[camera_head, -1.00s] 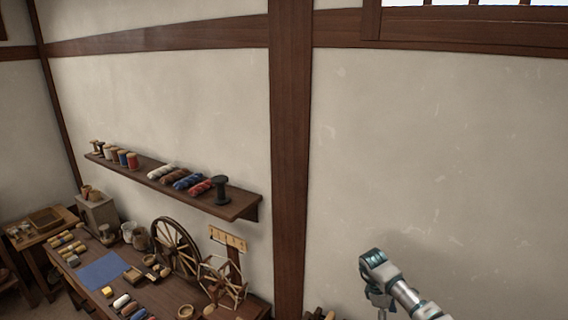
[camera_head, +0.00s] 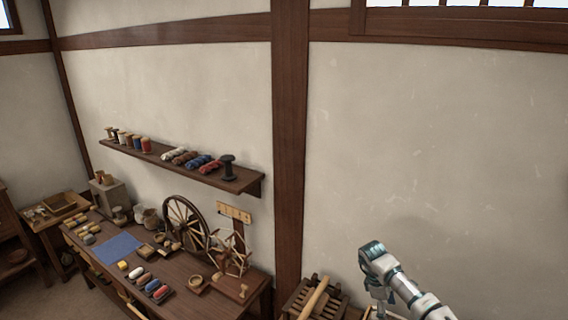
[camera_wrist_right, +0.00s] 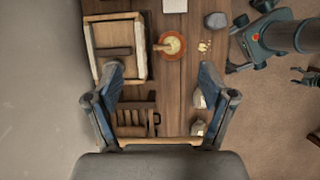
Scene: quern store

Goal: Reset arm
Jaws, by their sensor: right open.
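My right gripper (camera_wrist_right: 162,72) is open in the right wrist view, with its two fingers wide apart and nothing between them. It hangs above a wooden table (camera_wrist_right: 175,95). In the head view my right arm (camera_head: 400,285) comes in at the lower right, with the wrist bent downward and the fingers mostly cut off by the frame. No left arm shows in the head view. A dark jointed part of my own body stands at the upper right of the wrist view; I cannot tell whether it is my left gripper.
Below my right gripper are a wooden box (camera_wrist_right: 117,20), a bowl (camera_wrist_right: 171,46), a grey stone (camera_wrist_right: 215,20) and a slatted wooden rack (camera_wrist_right: 134,118). A workbench (camera_head: 180,285) with a spinning wheel (camera_head: 186,224) and a wall shelf (camera_head: 180,168) stand left. The wall before my arm is bare.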

